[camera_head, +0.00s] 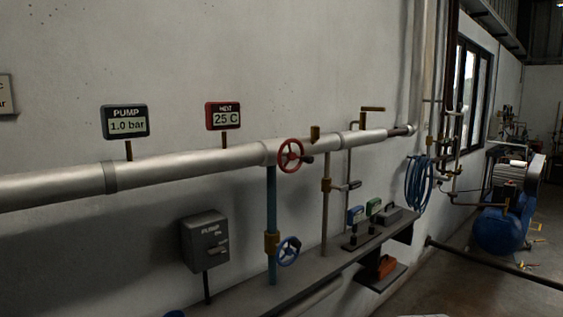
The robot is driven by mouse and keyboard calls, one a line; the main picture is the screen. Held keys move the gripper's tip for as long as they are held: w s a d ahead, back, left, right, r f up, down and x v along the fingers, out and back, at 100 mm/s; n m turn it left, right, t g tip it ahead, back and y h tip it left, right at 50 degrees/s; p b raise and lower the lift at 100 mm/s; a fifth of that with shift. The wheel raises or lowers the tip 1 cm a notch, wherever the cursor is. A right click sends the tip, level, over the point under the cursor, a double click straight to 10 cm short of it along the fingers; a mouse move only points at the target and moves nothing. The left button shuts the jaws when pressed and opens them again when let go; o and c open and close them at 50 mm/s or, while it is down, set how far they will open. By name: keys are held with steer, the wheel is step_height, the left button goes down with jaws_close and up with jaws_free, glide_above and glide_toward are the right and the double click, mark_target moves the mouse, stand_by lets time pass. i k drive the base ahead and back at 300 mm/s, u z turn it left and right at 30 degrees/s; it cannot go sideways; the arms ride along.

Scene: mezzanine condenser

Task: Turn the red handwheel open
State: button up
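The red handwheel (290,155) is in the head view, a little right of the middle. It is a round spoked wheel on the front of the thick silver pipe (200,165), with a small dark knob at its right side. Its open or shut position cannot be told from this view. My gripper is not in view, and nothing touches the wheel.
A blue handwheel (287,251) sits lower on a teal vertical pipe (271,205). A grey pump switch box (205,240) is on the wall at left. The gauges read PUMP 1.0 bar (126,121) and 25 C (223,116). A shelf (300,277) juts out below.

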mark_target(291, 156)
steer(key=u, duration=0.2)
steer(key=i, duration=1)
